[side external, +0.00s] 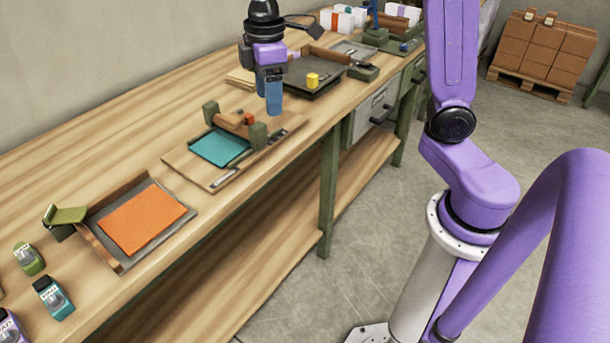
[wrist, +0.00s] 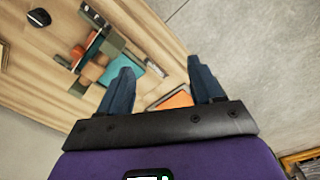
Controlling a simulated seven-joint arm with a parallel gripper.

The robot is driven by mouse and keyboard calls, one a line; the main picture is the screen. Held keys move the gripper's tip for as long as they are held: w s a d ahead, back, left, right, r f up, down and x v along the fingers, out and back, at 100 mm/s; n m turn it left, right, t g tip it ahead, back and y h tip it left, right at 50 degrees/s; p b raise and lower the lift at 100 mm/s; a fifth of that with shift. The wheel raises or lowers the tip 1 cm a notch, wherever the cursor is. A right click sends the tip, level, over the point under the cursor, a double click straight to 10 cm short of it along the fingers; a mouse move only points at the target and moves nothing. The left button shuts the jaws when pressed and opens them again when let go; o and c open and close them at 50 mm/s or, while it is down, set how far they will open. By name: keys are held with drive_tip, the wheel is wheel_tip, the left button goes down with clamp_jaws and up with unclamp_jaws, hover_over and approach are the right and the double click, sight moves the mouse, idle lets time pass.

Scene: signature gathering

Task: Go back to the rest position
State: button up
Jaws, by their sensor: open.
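My gripper (side external: 270,92) is in the side external view, pointing down above the wooden bench (side external: 100,120), near the back part of its front edge. Its blue fingers are apart, with nothing seen between them. In the wrist view, my gripper (wrist: 160,85) also shows two separated fingers. A teal sheet (side external: 219,147) lies on a wooden board with a press-like fixture (side external: 240,122), just in front of and left of the gripper. An orange sheet (side external: 142,220) lies in a dark tray (side external: 118,253) farther left. Both sheets also show in the wrist view, partly hidden by the fingers.
A dark tray with a yellow piece (side external: 312,80) is right of the gripper. White boxes (side external: 343,14) stand at the far end. Stacked cartons (side external: 543,48) sit on a pallet.

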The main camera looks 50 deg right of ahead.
drive_tip(key=s+d+f, duration=0.1)
drive_tip(key=s+f, duration=0.2)
drive_tip(key=s, duration=0.9)
drive_tip(key=s+d+f+n, duration=0.1)
drive_tip(key=s+f, duration=0.2)
drive_tip(key=s, duration=0.9)
drive_tip(key=shift+s, duration=0.35)
